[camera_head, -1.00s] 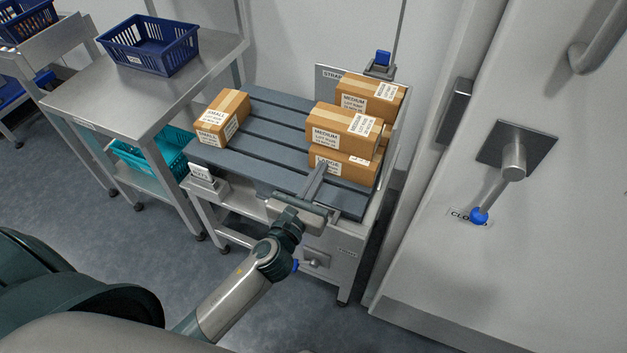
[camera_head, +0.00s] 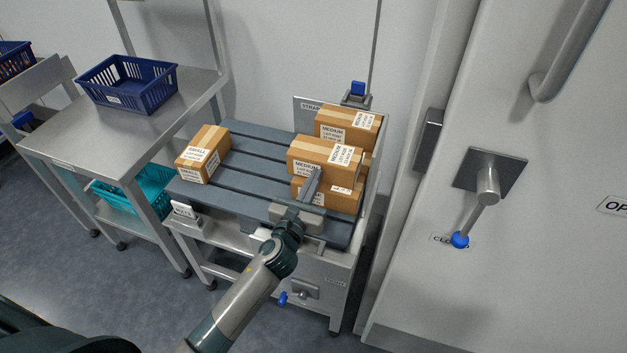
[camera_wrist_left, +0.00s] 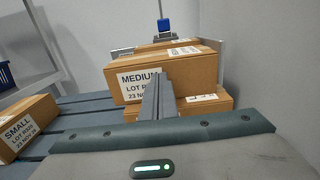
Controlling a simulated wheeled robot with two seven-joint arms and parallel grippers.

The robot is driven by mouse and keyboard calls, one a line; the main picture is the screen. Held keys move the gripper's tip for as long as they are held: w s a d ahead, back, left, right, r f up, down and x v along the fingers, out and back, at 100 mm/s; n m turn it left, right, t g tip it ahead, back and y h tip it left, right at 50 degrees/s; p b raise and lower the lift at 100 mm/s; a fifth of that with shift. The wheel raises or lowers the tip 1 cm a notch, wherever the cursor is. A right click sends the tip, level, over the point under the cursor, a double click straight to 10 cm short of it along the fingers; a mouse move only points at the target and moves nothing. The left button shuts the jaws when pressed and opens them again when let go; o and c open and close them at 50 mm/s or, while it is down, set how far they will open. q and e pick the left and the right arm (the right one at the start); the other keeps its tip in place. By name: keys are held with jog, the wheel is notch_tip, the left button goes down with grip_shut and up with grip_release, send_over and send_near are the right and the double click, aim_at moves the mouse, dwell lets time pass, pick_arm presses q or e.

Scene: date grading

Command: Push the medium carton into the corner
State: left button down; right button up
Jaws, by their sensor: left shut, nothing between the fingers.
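A brown medium carton (camera_head: 312,152) lies on top of the large carton (camera_head: 345,199) at the right of the slatted grey pallet (camera_head: 240,188). Another medium carton (camera_head: 336,119) is behind it by the back panel. My left gripper (camera_head: 314,174) is shut and empty, its fingers pointing at the front face of the upper medium carton. In the left wrist view the fingers (camera_wrist_left: 158,82) overlap that carton's front (camera_wrist_left: 190,78), beside its label; I cannot tell whether they touch. The large carton is partly hidden behind the fingers. My right gripper is not in view.
A small carton (camera_head: 203,153) stands at the pallet's left, with bare slats between it and the stack. A metal back panel (camera_head: 304,107) edges the far right corner. A steel table with a blue basket (camera_head: 127,84) is at left; a white door (camera_head: 425,285) at right.

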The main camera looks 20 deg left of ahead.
aim_at(322, 161)
pick_arm(q)
jog(key=w, duration=0.7)
jog(key=shift+w+d, duration=0.1)
jog(key=shift+w, duration=0.2)
jog(key=shift+s, duration=0.15)
